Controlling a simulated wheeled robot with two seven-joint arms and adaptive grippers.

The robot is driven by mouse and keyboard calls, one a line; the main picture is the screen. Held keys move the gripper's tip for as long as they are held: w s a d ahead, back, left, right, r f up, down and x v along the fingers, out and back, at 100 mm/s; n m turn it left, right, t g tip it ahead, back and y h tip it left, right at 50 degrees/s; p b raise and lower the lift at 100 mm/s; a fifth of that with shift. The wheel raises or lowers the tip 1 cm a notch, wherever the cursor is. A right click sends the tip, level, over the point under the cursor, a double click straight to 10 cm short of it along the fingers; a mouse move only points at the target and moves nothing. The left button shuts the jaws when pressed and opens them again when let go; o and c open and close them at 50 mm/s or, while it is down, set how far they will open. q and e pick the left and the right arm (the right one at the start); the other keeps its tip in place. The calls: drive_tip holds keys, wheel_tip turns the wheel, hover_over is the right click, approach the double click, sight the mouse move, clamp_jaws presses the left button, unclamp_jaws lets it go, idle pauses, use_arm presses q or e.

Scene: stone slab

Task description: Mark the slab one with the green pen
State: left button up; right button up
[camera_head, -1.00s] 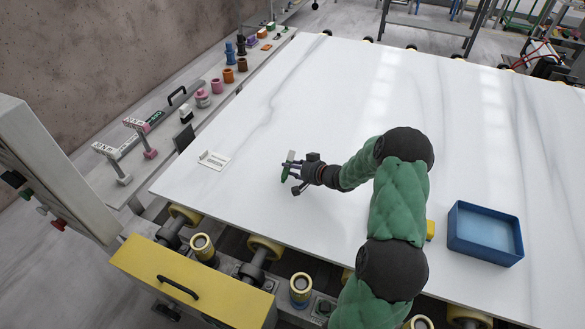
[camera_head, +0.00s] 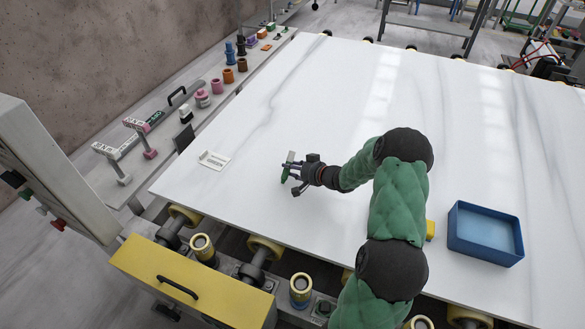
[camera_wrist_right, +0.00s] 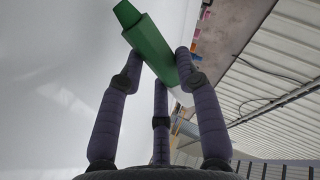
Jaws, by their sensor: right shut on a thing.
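The white marbled stone slab (camera_head: 300,110) lies flat across the rollers. My right gripper (camera_head: 290,171) is over the near left part of the slab, shut on the green pen (camera_head: 285,174). The pen also shows in the right wrist view (camera_wrist_right: 151,47), gripped between the fingers (camera_wrist_right: 160,62) with its narrower green end sticking out to the upper left. I cannot tell whether the pen touches the slab. No mark shows clearly on the slab near the pen. My left gripper is not in view.
A small white label-like piece (camera_head: 214,160) lies on the slab left of the gripper. A blue tray (camera_head: 485,249) and a yellow block (camera_head: 430,230) are on the right. Several coloured items stand on the side ledge (camera_head: 215,118). A yellow drawer box (camera_head: 190,285) is in front.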

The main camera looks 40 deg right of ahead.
drive_tip(key=shift+f, duration=0.4)
idle(0.4)
drive_tip(key=shift+f+p, duration=0.1)
drive_tip(key=shift+p, duration=0.3)
idle(1.9)
drive_tip(key=shift+w+d+p, duration=0.2)
drive_tip(key=shift+d+p, duration=0.2)
drive_tip(key=shift+p, duration=0.35)
idle(0.6)
drive_tip(key=shift+w+d+p, duration=0.3)
drive_tip(key=shift+d+p, duration=0.25)
drive_tip(key=shift+p, duration=0.25)
drive_tip(key=shift+w+d+p, duration=0.25)
drive_tip(key=shift+d+p, duration=0.25)
drive_tip(key=shift+p, duration=0.25)
idle(2.0)
